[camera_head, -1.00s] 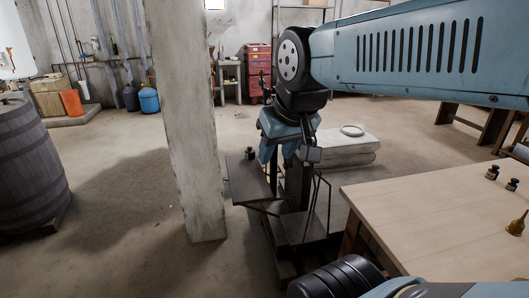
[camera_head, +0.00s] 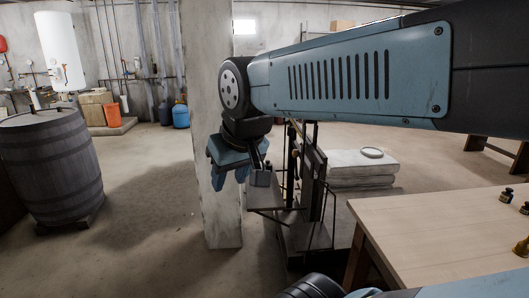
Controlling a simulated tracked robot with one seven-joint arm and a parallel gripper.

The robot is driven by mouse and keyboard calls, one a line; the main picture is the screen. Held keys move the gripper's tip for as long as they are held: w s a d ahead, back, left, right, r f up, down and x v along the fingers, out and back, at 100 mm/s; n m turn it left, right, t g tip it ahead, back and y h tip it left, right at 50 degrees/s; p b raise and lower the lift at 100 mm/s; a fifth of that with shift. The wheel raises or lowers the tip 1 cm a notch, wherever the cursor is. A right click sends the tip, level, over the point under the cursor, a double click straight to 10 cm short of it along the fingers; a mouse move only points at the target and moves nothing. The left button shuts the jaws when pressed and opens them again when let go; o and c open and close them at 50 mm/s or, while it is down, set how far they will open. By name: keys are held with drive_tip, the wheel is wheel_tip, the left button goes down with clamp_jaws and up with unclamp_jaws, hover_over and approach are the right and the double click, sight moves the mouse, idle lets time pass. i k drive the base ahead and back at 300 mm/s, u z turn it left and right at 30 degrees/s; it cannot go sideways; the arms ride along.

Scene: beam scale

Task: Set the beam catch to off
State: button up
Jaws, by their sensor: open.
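The dark metal beam scale (camera_head: 313,185) stands on the floor right of the concrete pillar, with an upright post and a hanging pan (camera_head: 264,199) on thin rods at its left. My gripper (camera_head: 230,179), blue-fingered, hangs pointing down at the upper left of the scale. It is open and nothing shows between its fingers. In the picture it lies in front of the pillar and apart from the scale's post. My arm and wrist cover the top of the scale. I cannot make out the beam catch or its setting.
The concrete pillar (camera_head: 209,110) stands behind my gripper. A wooden table (camera_head: 430,235) with small dark weights (camera_head: 506,195) is at the right. Pale stacked slabs (camera_head: 362,170) lie behind the scale. A barrel (camera_head: 50,165) stands left, with clear floor between.

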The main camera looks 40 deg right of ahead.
sight(295, 153)
drive_tip(key=u, duration=0.1)
drive_tip(key=i, duration=1.05)
drive_tip(key=z, duration=0.65)
